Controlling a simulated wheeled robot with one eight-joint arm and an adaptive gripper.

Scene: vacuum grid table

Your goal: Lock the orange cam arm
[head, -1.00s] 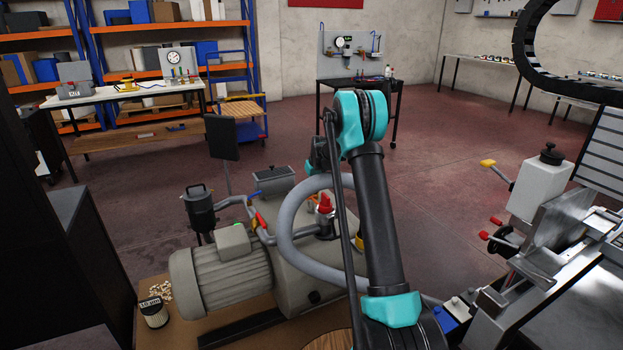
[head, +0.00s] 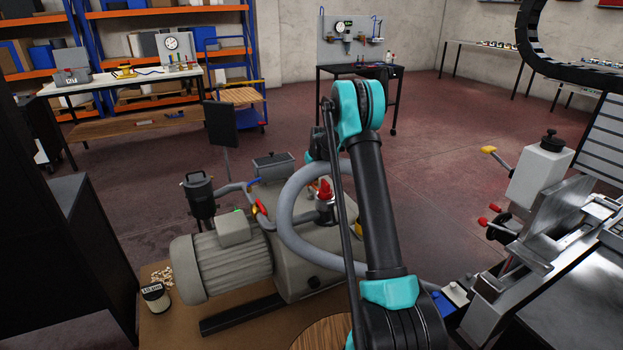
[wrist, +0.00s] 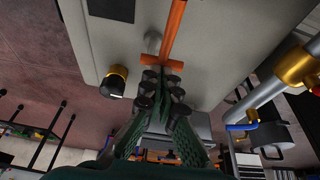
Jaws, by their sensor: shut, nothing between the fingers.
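The orange cam arm (wrist: 173,32) shows in the wrist view as a long bar with a short crosspiece at its lower end, against a grey surface. My gripper (wrist: 162,78) is shut and empty, its dark green fingers together. Its tips appear just below the crosspiece in the picture; I cannot tell whether they touch it. In the head view my own arm hides the gripper, and I cannot make out the orange arm there.
In the wrist view a black and brass fitting (wrist: 116,80) is at left and a brass fitting with pipe (wrist: 299,66) at right. In the head view, the pump motor (head: 220,268), grey hose (head: 288,232) and red-topped valve (head: 325,192) crowd my arm. Open floor (head: 440,170) lies beyond.

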